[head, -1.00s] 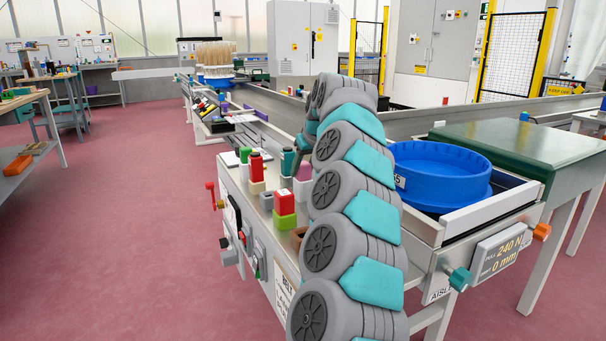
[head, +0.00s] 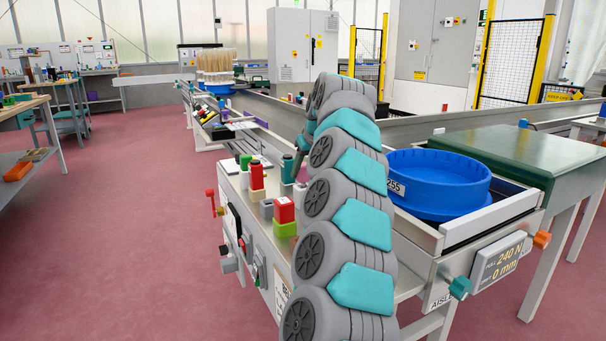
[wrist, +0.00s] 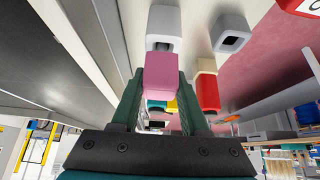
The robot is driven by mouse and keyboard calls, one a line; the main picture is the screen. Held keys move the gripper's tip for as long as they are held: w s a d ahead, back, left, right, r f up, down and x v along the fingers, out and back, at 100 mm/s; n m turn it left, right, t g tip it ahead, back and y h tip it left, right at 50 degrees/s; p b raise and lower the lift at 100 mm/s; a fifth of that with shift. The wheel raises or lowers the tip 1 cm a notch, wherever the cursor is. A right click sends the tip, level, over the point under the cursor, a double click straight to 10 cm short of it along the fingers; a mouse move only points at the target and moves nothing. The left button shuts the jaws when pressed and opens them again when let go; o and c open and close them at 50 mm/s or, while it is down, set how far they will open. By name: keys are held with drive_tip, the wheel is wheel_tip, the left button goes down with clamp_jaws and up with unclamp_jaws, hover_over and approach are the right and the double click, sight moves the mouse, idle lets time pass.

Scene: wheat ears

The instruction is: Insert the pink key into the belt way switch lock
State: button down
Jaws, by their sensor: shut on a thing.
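The pink key (wrist: 161,74) is a pink block between the two dark green fingers of my gripper (wrist: 157,98) in the wrist view, which is shut on it. A light grey block with a dark opening (wrist: 163,27) shows right past the pink key's end. I cannot tell whether the two touch, or whether that block is the belt way switch lock. A second grey block with a square hole (wrist: 230,33) stands to its right and looks empty.
A red key in a beige holder (wrist: 207,92) is close to the right of my gripper. In the head view, a red block on a green holder (head: 285,211) and a small grey block (head: 267,208) stand on the bench top. A blue tub (head: 437,180) lies right of my arm.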

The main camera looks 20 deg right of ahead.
wheel_tip(320, 180, up, 7)
drive_tip(key=p, duration=0.3)
drive_tip(key=shift+r+p, duration=0.3)
drive_tip(key=shift+r, duration=0.3)
